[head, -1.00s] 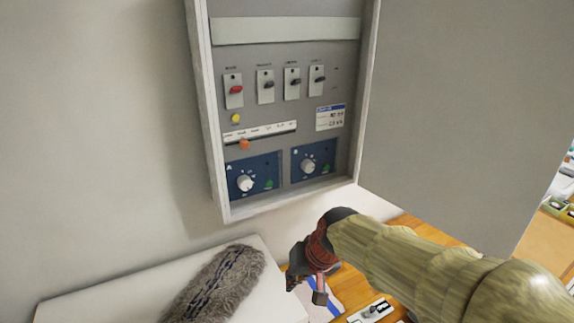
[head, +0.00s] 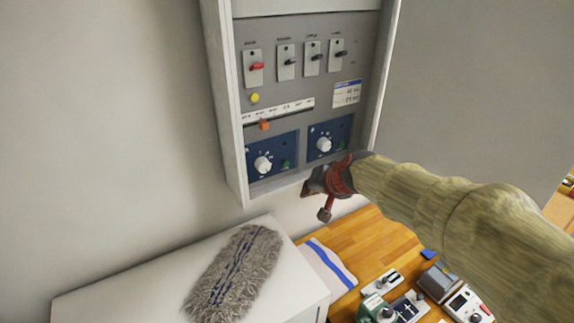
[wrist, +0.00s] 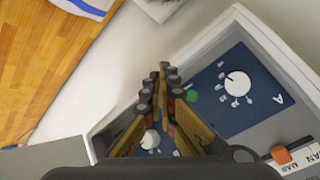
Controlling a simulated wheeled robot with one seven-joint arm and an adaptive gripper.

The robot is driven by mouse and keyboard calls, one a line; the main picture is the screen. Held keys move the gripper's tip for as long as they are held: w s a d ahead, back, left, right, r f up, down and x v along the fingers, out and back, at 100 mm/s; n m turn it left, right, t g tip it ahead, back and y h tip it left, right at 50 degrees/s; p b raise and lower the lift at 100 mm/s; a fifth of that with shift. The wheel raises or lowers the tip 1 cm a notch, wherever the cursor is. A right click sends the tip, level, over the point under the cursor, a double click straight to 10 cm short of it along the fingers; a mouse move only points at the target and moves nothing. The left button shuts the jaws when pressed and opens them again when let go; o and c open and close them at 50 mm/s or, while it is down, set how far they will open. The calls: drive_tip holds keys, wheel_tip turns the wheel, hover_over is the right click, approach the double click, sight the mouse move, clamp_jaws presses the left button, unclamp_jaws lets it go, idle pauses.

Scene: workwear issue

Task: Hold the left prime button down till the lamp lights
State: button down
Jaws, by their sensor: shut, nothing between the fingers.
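The left blue panel, marked A (wrist: 262,96), is low in the wall cabinet (head: 233,130) and has a white knob (head: 262,164). Its green button (head: 286,164) is right of that knob; in the wrist view the green button (wrist: 192,96) is just right of my fingertips. I cannot make out a lit lamp. The right blue panel (head: 343,128) has a similar knob (head: 323,144) and green button (head: 341,147). My gripper (head: 308,188) is shut and empty at the cabinet's lower edge, below the panels. In the wrist view its fingers (wrist: 164,78) partly cover the right panel.
Above the panels are an orange slider (head: 264,125), a yellow button (head: 254,98) and a row of switches (head: 287,62). A grey fluffy item (head: 235,270) lies on a white surface (head: 100,297) below. The wooden worktop (head: 360,240) carries several devices. The cabinet's raised frame surrounds the panels.

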sight(286, 164)
drive_tip(key=shift+w, duration=0.1)
drive_tip(key=w+a+p, duration=0.5)
drive_tip(key=w, duration=0.2)
drive_tip(key=shift+w, duration=0.15)
idle(1.5)
drive_tip(key=shift+w+a, duration=0.2)
drive_tip(key=shift+w, duration=0.05)
drive_tip(key=shift+w+a, duration=0.2)
drive_tip(key=shift+w, duration=0.15)
idle(0.9)
drive_tip(key=shift+s+d, duration=0.1)
drive_tip(key=shift+s, duration=0.05)
idle(1.7)
drive_tip(key=shift+s+d+b, duration=0.4)
drive_tip(key=shift+s+b, duration=0.15)
